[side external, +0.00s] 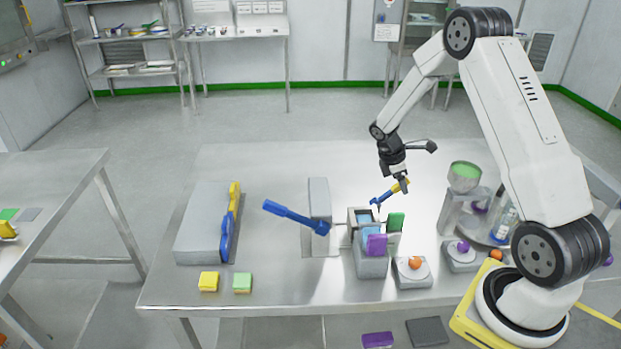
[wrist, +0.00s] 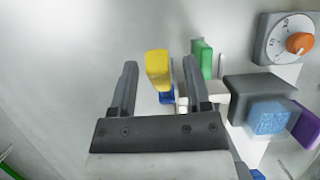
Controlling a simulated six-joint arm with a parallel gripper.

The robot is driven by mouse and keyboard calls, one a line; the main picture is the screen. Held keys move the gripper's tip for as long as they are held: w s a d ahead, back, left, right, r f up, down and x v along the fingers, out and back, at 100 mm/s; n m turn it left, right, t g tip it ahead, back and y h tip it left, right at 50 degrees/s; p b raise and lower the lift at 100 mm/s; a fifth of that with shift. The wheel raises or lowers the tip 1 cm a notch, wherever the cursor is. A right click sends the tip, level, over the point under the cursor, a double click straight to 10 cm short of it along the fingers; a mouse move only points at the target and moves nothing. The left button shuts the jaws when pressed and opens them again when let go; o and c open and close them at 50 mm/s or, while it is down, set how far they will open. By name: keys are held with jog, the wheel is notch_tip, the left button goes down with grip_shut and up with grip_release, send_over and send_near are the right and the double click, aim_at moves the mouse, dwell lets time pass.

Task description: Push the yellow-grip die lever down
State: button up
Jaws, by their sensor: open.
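The die lever has a yellow grip (side external: 402,186) on a blue arm (side external: 383,197), tilted up toward the right behind the small grey press unit (side external: 371,266). In the wrist view the yellow grip (wrist: 157,69) shows between and beyond my fingertips, with a bit of blue (wrist: 167,97) below it. My gripper (side external: 400,181) is above the table, right at the grip in the side view. Its two fingers (wrist: 160,70) stand apart with nothing clamped. I cannot tell whether a finger touches the grip. The lever's pivot is mostly hidden.
A long blue handle (side external: 290,214) stands left. An orange-knob dial (side external: 412,270) and purple-knob dial (side external: 461,255) stand right. The table behind the lever is clear.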

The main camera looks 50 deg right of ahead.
grip_shut()
dwell(1.4)
